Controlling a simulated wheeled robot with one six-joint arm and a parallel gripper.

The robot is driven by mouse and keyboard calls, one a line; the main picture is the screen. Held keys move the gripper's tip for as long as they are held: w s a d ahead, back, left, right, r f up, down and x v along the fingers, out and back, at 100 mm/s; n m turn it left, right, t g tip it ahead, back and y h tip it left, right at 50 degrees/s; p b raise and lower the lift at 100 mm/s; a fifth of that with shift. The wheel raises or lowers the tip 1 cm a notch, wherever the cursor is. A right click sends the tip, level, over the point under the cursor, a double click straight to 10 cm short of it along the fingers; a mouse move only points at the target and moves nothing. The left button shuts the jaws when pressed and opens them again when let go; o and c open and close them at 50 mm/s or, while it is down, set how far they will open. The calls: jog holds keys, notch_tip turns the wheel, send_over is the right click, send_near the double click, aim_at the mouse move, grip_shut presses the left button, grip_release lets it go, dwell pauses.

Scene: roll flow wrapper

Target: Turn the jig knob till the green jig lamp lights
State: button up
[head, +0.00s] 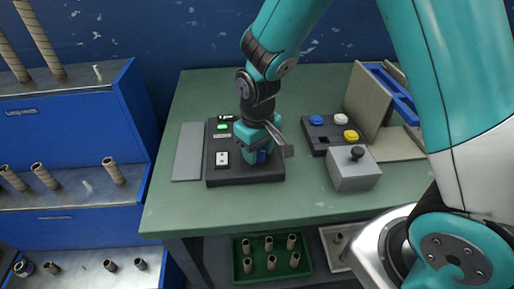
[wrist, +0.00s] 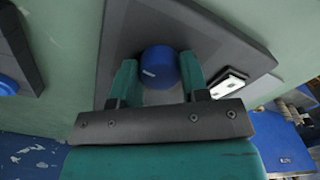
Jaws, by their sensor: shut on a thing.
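The blue knob (wrist: 160,64) stands on the dark jig panel (wrist: 190,22) and sits between the two fingers of my gripper (wrist: 157,76) in the wrist view. My gripper is shut on the knob. In the head view my gripper (head: 259,151) reaches down over the right part of the panel (head: 232,177), and only a little of the knob (head: 261,157) shows. A small green lamp (head: 223,127) at the panel's upper left looks bright green; I cannot tell for certain whether it is lit.
A white rocker switch (head: 222,158) is on the panel's left side. To the right are a button box (head: 318,134) with blue, white and yellow buttons and a grey box (head: 352,178) with a black knob. A grey plate (head: 188,152) lies left. The green table's front strip is clear.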

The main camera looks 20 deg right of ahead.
jog(key=shift+w, duration=0.1)
dwell(0.3)
jog(key=o, duration=0.9)
jog(key=shift+r, duration=0.1)
notch_tip(320, 180, up, 17)
jog(key=shift+r+p, duration=0.15)
jog(key=shift+p, duration=0.55)
jog(key=s+a+r+n+y+p, duration=0.1)
jog(key=s+r, duration=0.1)
jog(key=s, duration=0.4)
jog(key=s+a+r+n+y+p, duration=0.1)
jog(key=s+a+r+p, duration=0.1)
jog(key=s, duration=0.4)
jog(key=s+a+r+n+y+p, duration=0.1)
jog(key=s+r+y, duration=0.1)
jog(key=s, duration=0.4)
jog(key=shift+s+a+r, duration=0.3)
jog(key=shift+s+a, duration=0.1)
